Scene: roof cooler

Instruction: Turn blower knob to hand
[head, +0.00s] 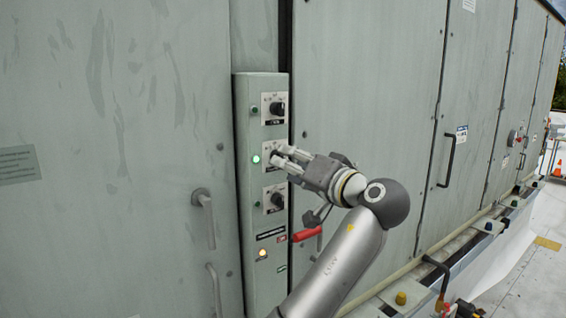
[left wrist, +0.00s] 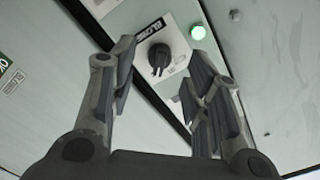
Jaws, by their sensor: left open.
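The blower knob (left wrist: 158,60) is a black rotary knob on a pale plate. Its label reads as blower, upside down in the left wrist view. In the head view its plate (head: 268,146) is the middle one on the narrow green control box (head: 246,200), and the knob is mostly hidden by my fingers. My left gripper (head: 282,158) is open in front of this plate. In the left wrist view the knob shows between the fingers (left wrist: 160,75), with a gap on both sides; contact is not visible. My right gripper is not in view.
A lit green lamp (head: 256,159) sits beside the blower plate. Similar knobs sit above (head: 277,108) and below (head: 277,199). A red-handled lever (head: 306,234) sticks out near the box, close to my arm. Door handles (head: 205,215) stand out at left.

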